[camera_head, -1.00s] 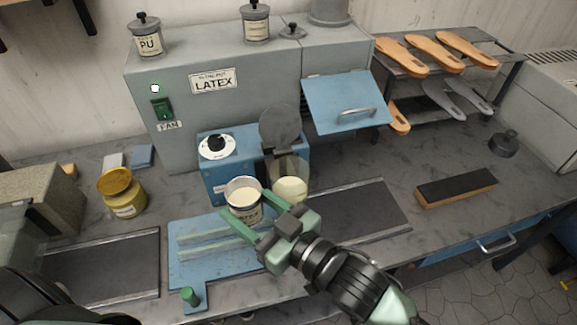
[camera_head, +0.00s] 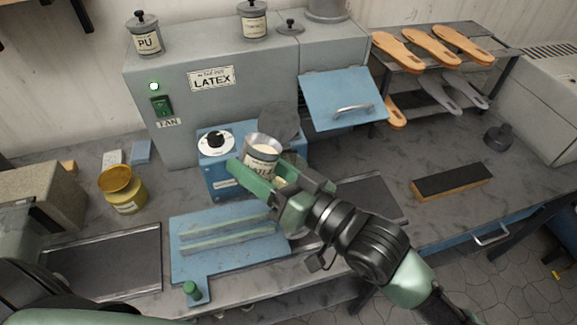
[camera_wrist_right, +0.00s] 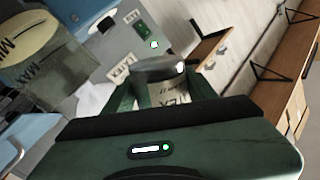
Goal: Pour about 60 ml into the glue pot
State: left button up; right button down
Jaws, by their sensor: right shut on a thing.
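The latex can (camera_head: 258,166), a grey metal can with a pale label and cream liquid inside, is held in my right gripper (camera_head: 262,182), whose green fingers are shut on it. The can is raised, with a slight tilt, just beside the glue pot. In the right wrist view, the can (camera_wrist_right: 172,92) stands between the fingers. The glue pot (camera_wrist_right: 62,72) shows at the upper left there, with cream content and MIN and MAX marks. In the head view the gripper and can hide most of the pot; its round grey lid (camera_head: 279,121) stands open behind. My left gripper is not in view.
The pot's blue heater unit (camera_head: 218,178) has a white dial. A blue plate with ridges (camera_head: 190,262) lies in front. A yellow jar (camera_head: 127,203) stands left, and a black-topped block (camera_head: 452,184) lies right. The LATEX cabinet (camera_head: 230,115) rises behind, its blue flap (camera_head: 340,85) open.

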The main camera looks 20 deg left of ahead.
jog(key=shift+w+d+f+m+b, duration=0.2)
jog(key=shift+f+m+b, duration=0.1)
jog(key=shift+b, duration=0.25)
jog(key=shift+w+d+m+b, duration=0.1)
jog(key=shift+w+m+b, duration=0.2)
jog(key=shift+m+b, duration=0.15)
jog(key=shift+w+r+m, duration=0.1)
jog(key=shift+r+m, duration=0.1)
jog(key=shift+m, duration=0.15)
jog(key=shift+r, duration=0.1)
jog(key=shift+d+r+m+t, duration=0.1)
jog(key=shift+r+m+t, duration=0.15)
jog(key=shift+m, duration=0.45)
jog(key=shift+r+m, duration=0.1)
jog(key=shift+m, duration=0.3)
jog(key=shift+r+m+y, duration=0.2)
jog(key=shift+m+y, duration=0.1)
jog(key=shift+m, duration=0.1)
jog(key=shift+w+d+f+m+t, duration=0.15)
jog(key=shift+w+m+t, duration=0.1)
jog(key=shift+w+m, duration=0.2)
